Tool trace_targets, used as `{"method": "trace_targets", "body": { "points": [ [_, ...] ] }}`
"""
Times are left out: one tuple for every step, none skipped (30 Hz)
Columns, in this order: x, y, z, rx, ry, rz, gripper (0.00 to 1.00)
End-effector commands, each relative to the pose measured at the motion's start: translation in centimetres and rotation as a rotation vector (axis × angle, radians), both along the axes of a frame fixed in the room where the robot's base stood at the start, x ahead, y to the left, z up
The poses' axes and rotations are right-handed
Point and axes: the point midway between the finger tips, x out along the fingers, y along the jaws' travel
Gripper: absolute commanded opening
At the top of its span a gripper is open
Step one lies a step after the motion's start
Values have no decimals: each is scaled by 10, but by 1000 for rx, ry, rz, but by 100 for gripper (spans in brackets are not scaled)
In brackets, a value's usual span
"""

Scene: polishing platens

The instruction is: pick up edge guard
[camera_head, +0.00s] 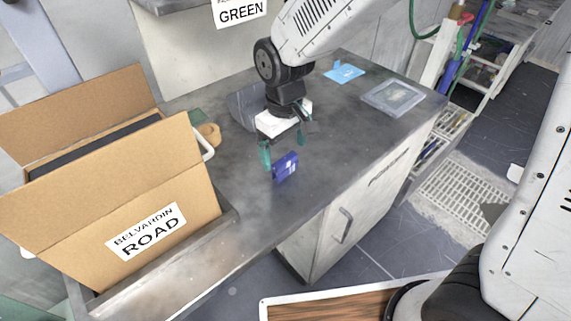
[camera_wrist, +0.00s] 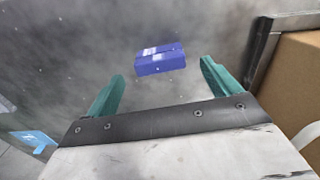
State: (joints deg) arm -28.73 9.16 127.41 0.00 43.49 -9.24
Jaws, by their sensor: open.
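A small blue-violet block with white label marks (camera_head: 286,167) lies on the grey worktop; I take it for the edge guard, though nothing legible names it. In the wrist view the block (camera_wrist: 160,64) lies ahead of my jaws, roughly centred between the two green fingers. My gripper (camera_head: 289,147) hangs above the worktop just behind the block, fingers spread. The wrist view shows the gripper (camera_wrist: 162,72) with nothing held between its fingers. The block seems apart from both fingers.
An open cardboard box (camera_head: 165,205) labelled BELVARDIN ROAD stands at left in a metal tray (camera_head: 155,275). A tape roll (camera_head: 210,134), a light blue item (camera_head: 345,71) and a clear-lidded case (camera_head: 392,97) lie on the worktop (camera_head: 350,130). The worktop right of the block is clear.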

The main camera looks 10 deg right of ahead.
Motion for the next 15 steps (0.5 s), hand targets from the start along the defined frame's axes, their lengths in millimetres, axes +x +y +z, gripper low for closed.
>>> {"method": "trace_targets", "body": {
  "points": [
    [0,0,-6,-1,1,-1,89],
    [0,0,-9,-1,1,-1,89],
    [0,0,-14,-1,2,-1,89],
    [0,0,-19,-1,2,-1,89],
    [1,0,-24,-2,2,-2,89],
    [1,1,-30,-1,3,-2,89],
    [1,1,-35,-2,2,-2,89],
    [1,1,-39,-2,4,-2,89],
    [1,1,-45,-1,2,-2,89],
    [1,1,-48,-1,2,-2,89],
    [1,1,-51,-2,2,-2,89],
    [1,1,-53,-1,1,-2,89],
    [1,1,-54,0,0,-2,89],
    [1,1,-55,1,-1,-2,89],
    [1,2,-55,1,-1,-1,89]
  ]
}}
